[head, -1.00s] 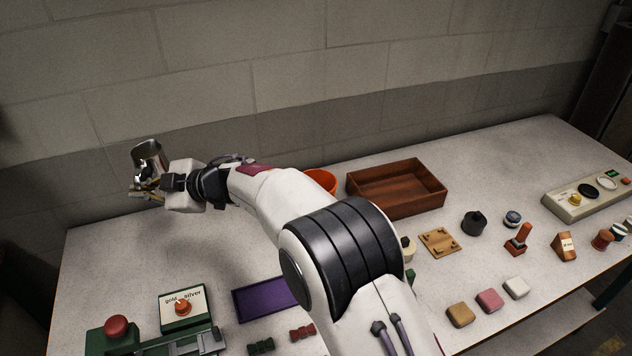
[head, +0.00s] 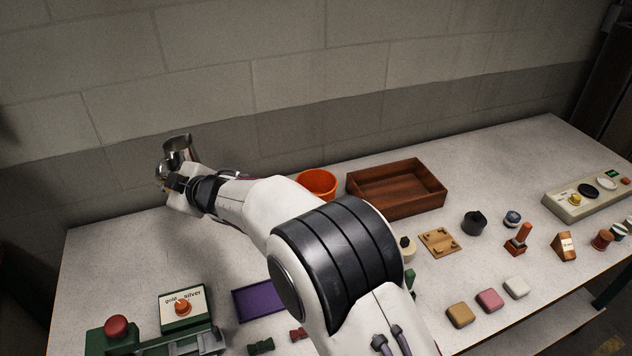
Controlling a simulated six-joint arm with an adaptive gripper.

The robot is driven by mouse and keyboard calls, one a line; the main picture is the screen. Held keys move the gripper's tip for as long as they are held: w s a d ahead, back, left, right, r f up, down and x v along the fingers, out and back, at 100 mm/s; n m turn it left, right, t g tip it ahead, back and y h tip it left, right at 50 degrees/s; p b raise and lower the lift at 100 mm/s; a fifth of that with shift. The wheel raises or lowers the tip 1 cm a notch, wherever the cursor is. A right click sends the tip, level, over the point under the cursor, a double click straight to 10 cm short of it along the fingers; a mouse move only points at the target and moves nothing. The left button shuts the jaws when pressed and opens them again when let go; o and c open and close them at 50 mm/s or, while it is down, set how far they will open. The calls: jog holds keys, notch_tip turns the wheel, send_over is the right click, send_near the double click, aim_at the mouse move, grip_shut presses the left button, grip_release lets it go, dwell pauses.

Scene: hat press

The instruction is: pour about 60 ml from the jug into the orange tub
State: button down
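The metal jug (head: 179,150) is at the far left end of my arm, above the table's back edge, close to upright. My gripper (head: 168,180) is at the jug's lower left side and appears shut on it; the fingers are small and partly hidden by the wrist. The orange tub (head: 318,183) stands on the table near the wall, to the right of the jug and just behind my arm. Its rim and part of its inside show. The liquid in the jug cannot be seen.
A brown wooden tray (head: 398,190) stands right of the tub. A purple tray (head: 259,300) and a green press with a gold/silver dial box (head: 183,308) are at the front left. Several stamps and small blocks fill the right side. The wall is close behind.

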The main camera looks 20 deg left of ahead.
jog(key=shift+w+d+f+m+t, duration=0.25)
jog(key=shift+w+m+t, duration=0.1)
jog(key=shift+w, duration=0.1)
jog(key=shift+w+d+f+m+t, duration=0.25)
jog(key=shift+w+t, duration=0.1)
jog(key=shift+w, duration=0.05)
jog(key=w+d+f+m+t+h, duration=0.1)
jog(key=w+d+f+m+t, duration=0.1)
jog(key=d+f, duration=0.2)
jog(key=w+d+f+m+t+h, duration=0.2)
jog(key=w+d+f, duration=0.1)
jog(key=d+f, duration=0.1)
jog(key=w+d+f+m+t+h, duration=0.2)
jog(key=w+d+f, duration=0.1)
jog(key=d+f, duration=0.1)
jog(key=shift+d+f+m, duration=0.3)
jog(key=shift+d+f, duration=0.05)
jog(key=shift+d, duration=0.05)
dwell(0.4)
jog(key=shift+a, duration=0.1)
dwell(0.3)
jog(key=shift+r, duration=0.15)
